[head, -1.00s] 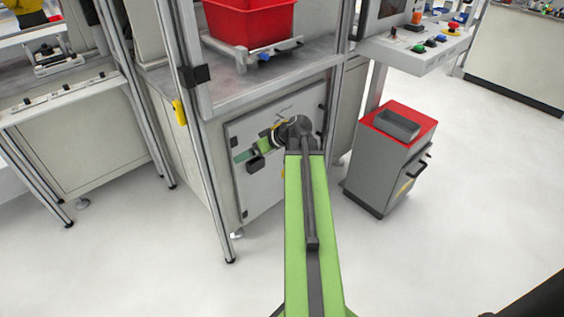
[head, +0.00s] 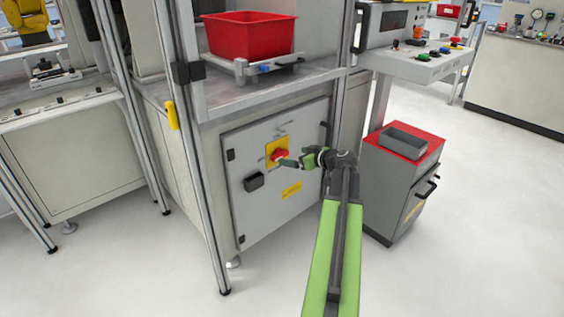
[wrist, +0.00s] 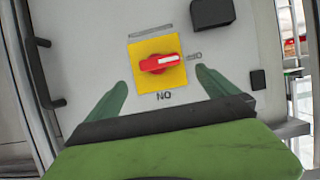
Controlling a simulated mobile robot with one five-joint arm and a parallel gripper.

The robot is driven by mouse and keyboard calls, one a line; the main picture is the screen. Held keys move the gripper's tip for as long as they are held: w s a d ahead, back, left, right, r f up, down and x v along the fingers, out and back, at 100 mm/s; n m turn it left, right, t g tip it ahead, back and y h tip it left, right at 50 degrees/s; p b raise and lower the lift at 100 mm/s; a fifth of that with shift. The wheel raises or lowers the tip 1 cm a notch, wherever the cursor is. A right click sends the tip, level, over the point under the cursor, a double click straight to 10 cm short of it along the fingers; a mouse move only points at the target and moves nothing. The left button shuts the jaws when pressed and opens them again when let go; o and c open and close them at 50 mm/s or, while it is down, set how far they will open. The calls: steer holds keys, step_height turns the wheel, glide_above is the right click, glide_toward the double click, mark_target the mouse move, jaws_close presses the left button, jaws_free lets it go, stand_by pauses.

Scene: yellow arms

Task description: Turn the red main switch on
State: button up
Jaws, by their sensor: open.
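The red main switch (head: 278,155) sits on a yellow plate (head: 270,146) on the grey cabinet door. In the wrist view the red switch handle (wrist: 155,64) lies nearly horizontal, with its white mark at the right end beside a small label I cannot read. Letters reading "NO" in this view stand below the yellow plate (wrist: 147,89). My gripper (head: 288,162) is at the switch from the right in the head view. In the wrist view my open gripper (wrist: 161,80) has one green finger on each side of the plate, and nothing is between them. Contact with the switch is not visible.
A dark box-shaped handle (head: 254,181) sticks out of the door left of and below the switch. A metal frame post (head: 205,190) stands at left. A grey cart with a red top (head: 412,143) stands at right. The floor in front is clear.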

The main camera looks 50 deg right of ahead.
mark_target(282, 155)
steer(key=b+x, duration=0.2)
steer(key=x, duration=0.6)
steer(key=shift+c, duration=0.2)
